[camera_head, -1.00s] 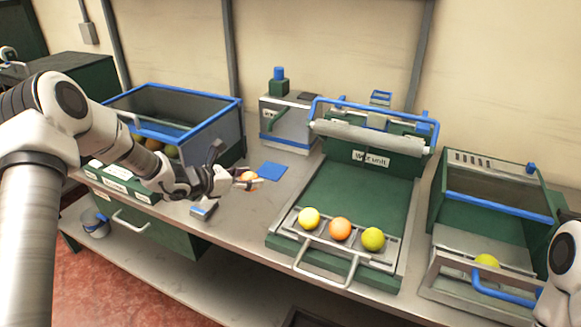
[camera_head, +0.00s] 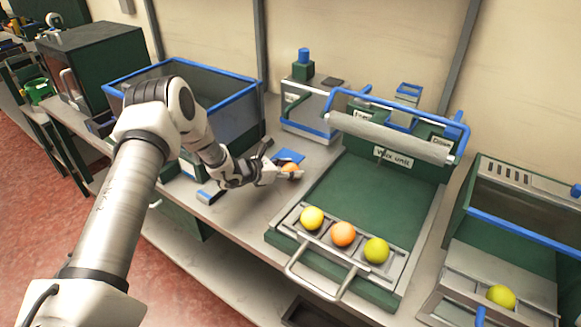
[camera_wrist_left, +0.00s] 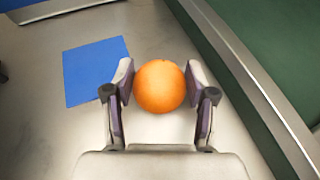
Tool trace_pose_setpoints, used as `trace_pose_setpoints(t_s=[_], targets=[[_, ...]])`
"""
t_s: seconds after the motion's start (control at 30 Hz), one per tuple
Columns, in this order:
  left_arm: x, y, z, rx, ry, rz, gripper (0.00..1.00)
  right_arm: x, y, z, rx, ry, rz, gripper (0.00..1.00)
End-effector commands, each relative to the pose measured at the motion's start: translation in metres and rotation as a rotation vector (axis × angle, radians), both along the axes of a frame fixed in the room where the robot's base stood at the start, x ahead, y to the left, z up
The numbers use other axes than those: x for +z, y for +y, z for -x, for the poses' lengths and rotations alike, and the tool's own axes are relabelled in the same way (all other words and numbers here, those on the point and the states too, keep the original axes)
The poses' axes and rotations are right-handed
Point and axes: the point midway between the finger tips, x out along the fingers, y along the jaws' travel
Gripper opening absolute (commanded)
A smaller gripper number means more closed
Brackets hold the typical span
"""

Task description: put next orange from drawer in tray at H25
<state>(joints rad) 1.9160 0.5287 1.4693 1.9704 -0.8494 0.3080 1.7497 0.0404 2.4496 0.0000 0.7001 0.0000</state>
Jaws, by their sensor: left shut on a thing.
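My left gripper (camera_head: 288,173) is shut on an orange (camera_head: 290,167) above the bench, close to the left edge of the wax unit. In the left wrist view the orange (camera_wrist_left: 160,86) sits between both fingers. The tray (camera_head: 298,215) at the front of the wax unit (camera_head: 350,190) holds a yellow fruit (camera_head: 312,218), an orange one (camera_head: 343,234) and a yellow-green one (camera_head: 377,250) in a row. No label H25 is readable. My right gripper is not in view.
A blue square (camera_wrist_left: 97,70) lies flat on the bench beside the held orange. A blue-rimmed bin (camera_head: 240,95) stands at the back left. The wax unit's roller bar (camera_head: 385,136) rises behind the tray. Another unit at the right holds a yellow-green fruit (camera_head: 501,297).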

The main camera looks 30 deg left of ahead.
Motion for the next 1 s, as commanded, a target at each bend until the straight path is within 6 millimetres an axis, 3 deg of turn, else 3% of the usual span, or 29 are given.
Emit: trace_pose_setpoints(t_s=[0.27, 0.3, 0.37, 0.77, 1.0], targets=[[-0.004, 0.000, 0.000, 0.000, 0.000, 0.001, 0.20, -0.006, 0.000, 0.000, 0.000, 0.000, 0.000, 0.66], [-0.004, 0.000, 0.000, 0.000, 0.001, 0.000, 0.59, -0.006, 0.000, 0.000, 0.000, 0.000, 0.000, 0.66], [-0.002, 0.000, 0.000, 0.000, 0.001, 0.000, 0.81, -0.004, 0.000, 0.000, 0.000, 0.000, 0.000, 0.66], [0.003, 0.000, 0.000, 0.000, 0.001, 0.000, 0.81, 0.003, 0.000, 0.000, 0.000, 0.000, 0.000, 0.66], [0.020, 0.024, 0.041, 0.009, 0.000, 0.006, 0.81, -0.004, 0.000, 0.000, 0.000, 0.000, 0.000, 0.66]])
